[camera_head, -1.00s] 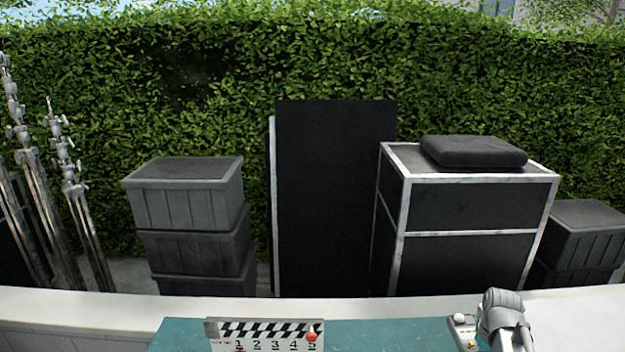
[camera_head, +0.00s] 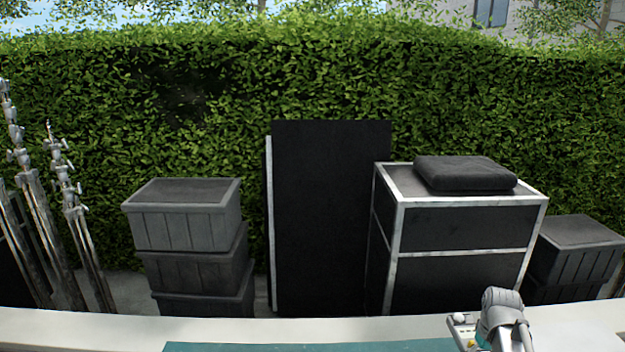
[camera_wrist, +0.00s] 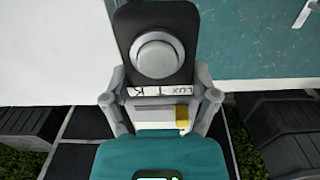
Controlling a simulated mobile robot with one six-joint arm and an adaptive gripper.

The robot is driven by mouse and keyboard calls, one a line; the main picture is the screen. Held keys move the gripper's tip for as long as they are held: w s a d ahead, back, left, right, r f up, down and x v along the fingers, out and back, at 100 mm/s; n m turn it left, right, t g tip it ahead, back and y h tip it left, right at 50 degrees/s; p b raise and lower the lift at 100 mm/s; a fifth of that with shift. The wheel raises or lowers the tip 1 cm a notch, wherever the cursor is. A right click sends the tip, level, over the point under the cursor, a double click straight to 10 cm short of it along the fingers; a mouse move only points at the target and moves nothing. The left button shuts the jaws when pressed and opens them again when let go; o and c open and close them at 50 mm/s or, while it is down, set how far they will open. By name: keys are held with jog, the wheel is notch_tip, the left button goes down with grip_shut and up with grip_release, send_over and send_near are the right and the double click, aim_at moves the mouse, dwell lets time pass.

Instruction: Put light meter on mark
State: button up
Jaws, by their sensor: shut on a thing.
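The light meter is a dark slab with a round whitish dome and a pale strip of lettering. It shows in the wrist view (camera_wrist: 178,78) between the two grey fingers of my gripper (camera_wrist: 161,98), which is shut on it. In the head view the meter (camera_head: 463,331) shows at the bottom right, beside my gripper (camera_head: 482,336), and its lower part is cut off. A short white angled line (camera_wrist: 301,15) lies on the teal surface at the top right of the wrist view; I cannot tell if it is the mark.
A teal mat (camera_head: 300,347) lies on the white table (camera_head: 90,324). Behind it stand stacked grey crates (camera_head: 188,220), a tall black panel (camera_head: 330,210), a black case (camera_head: 455,225) with a cushion (camera_head: 465,173), and metal stands (camera_head: 35,230) before a hedge.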

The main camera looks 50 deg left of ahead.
jog(key=shift+w+d+r+p, duration=0.1)
jog(key=shift+w+r+p, duration=0.15)
jog(key=shift+r+p, duration=1.4)
jog(key=shift+w+r+p, duration=0.2)
jog(key=shift+r+p, duration=1.25)
jog(key=shift+r, duration=0.4)
